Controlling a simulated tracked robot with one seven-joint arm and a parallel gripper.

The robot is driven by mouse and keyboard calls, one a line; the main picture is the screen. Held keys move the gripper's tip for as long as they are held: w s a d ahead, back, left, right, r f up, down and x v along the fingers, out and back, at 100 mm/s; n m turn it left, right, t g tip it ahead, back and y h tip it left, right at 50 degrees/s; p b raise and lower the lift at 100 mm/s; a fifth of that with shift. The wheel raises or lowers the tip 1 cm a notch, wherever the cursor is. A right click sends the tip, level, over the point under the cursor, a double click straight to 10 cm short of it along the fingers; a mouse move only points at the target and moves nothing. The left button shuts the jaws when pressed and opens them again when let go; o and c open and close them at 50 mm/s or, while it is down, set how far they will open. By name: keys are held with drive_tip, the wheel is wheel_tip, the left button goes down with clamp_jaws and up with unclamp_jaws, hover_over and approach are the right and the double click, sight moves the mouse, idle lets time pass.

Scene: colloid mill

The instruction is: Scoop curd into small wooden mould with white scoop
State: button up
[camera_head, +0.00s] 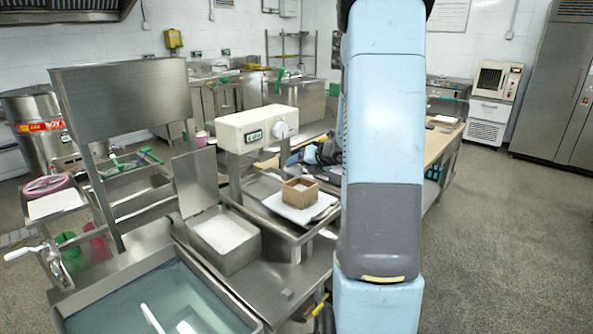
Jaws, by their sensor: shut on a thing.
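The small wooden mould (300,191) stands upright on a white board (318,210) on the steel bench, under the cream scale head. A steel tub (228,262) left of it holds a level white mass that looks like curd (223,234); its lid stands up behind. A white handle-like piece (152,318) and another white piece (186,328) lie in the sink; I cannot tell whether either is the scoop.
A water-filled steel sink (110,312) is at front left. A tall steel panel (125,98) rises behind it. The floor (505,240) at right is clear.

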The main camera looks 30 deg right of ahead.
drive_tip(key=y, duration=0.1)
drive_tip(key=d+m+y, duration=0.1)
drive_tip(key=r+m+g, duration=0.1)
drive_tip(key=shift+w+d+y, duration=0.2)
drive_tip(key=shift+w+y, duration=0.05)
drive_tip(key=shift+y, duration=0.15)
drive_tip(key=shift+w+d+r+m+y, duration=0.1)
drive_tip(key=shift+d+m+y, duration=0.1)
drive_tip(key=shift+m+y, duration=0.25)
drive_tip(key=shift+w+d+r+m+y, duration=0.15)
drive_tip(key=shift+m+y, duration=0.2)
drive_tip(key=shift+m, duration=0.2)
drive_tip(key=shift+s, duration=0.1)
